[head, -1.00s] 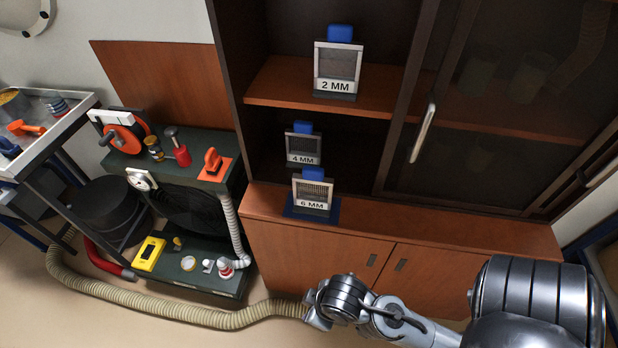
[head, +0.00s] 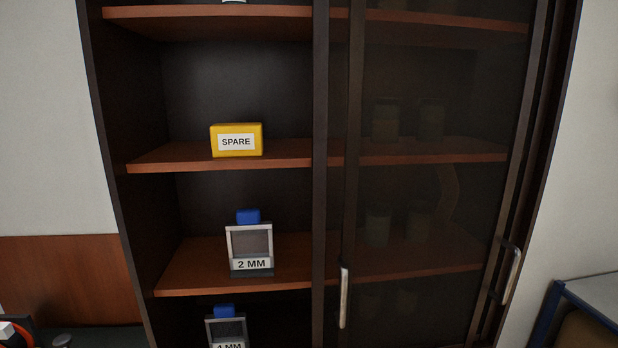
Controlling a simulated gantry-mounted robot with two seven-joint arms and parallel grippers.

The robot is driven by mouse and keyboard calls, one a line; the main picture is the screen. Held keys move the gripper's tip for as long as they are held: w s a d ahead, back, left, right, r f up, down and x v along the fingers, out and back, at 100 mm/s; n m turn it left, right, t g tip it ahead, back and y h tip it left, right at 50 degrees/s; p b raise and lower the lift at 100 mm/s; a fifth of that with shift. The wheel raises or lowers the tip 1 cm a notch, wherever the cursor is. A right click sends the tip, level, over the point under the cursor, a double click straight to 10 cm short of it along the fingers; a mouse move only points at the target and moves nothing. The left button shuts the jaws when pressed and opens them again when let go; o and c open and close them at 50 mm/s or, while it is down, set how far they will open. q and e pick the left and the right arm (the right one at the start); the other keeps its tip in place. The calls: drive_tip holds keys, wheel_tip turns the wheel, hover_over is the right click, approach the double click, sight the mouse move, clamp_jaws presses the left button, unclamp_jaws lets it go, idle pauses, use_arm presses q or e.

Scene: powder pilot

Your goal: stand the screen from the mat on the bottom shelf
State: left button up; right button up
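The 4 MM screen (head: 227,332), a grey framed mesh with a blue top grip, stands upright in the left bay, cut off by the bottom edge of the head view. The shelf under it is out of view. The 2 MM screen (head: 249,244), of the same kind, stands on the shelf above (head: 200,275). The blue mat and the 6 MM screen on it, seen a second ago, are outside the view now. Neither of my grippers is in view.
A yellow SPARE box (head: 236,146) stands on a higher shelf (head: 160,158). A dark glass door (head: 420,220) with a metal handle (head: 343,296) covers the right bay, with dim jars behind it. A blue-framed table (head: 590,300) is at the lower right.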

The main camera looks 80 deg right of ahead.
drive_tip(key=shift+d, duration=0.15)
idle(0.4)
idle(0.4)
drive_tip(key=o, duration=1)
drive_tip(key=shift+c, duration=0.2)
